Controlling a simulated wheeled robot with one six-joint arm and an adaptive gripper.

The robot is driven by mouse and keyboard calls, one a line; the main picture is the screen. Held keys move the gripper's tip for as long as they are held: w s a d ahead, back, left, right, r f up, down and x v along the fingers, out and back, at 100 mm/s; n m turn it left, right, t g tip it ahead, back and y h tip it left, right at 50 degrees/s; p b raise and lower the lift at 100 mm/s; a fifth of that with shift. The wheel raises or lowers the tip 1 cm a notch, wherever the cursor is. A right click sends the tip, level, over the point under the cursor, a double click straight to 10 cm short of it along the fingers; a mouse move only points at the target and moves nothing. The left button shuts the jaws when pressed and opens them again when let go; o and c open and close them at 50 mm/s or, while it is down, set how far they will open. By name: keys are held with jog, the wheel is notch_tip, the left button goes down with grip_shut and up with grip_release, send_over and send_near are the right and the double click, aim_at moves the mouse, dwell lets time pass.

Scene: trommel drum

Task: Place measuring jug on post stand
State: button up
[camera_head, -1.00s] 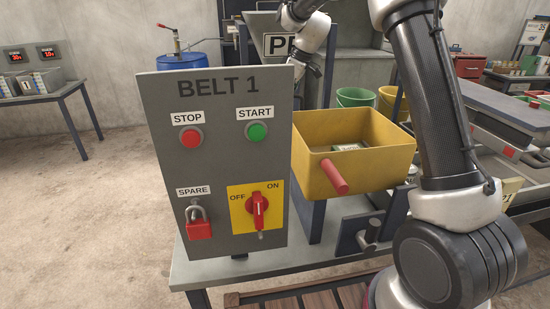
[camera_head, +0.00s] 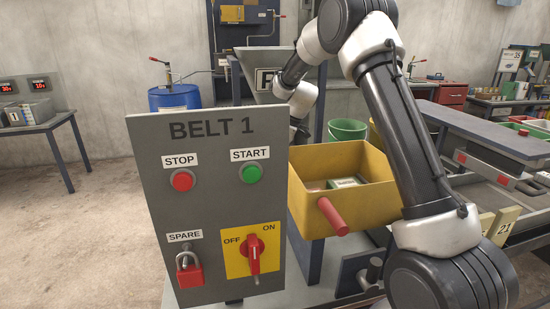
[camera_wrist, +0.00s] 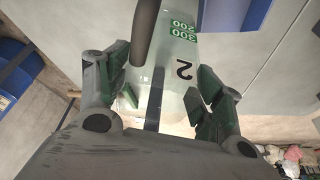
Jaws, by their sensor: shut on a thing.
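In the wrist view, a pale, see-through measuring jug (camera_wrist: 180,50) with green scale marks "200" and "300" and a dark "2" lies between the fingers of my gripper (camera_wrist: 162,80). The fingers are closed on it, one on each side. A dark rod-like part stands in front of the jug; I cannot tell what it belongs to. In the head view my arm reaches back past the yellow bin, and the gripper and jug are hidden behind the panel and bin. I cannot make out the post stand in either view.
A grey BELT 1 panel (camera_head: 213,215) with buttons and a red switch stands close in front. Right of it is a yellow bin (camera_head: 365,205) with a red handle. Behind are a blue drum (camera_head: 174,105) and green bucket (camera_head: 347,131). Floor at left is clear.

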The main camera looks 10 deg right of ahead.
jog(key=shift+f, duration=0.15)
jog(key=o, duration=1.4)
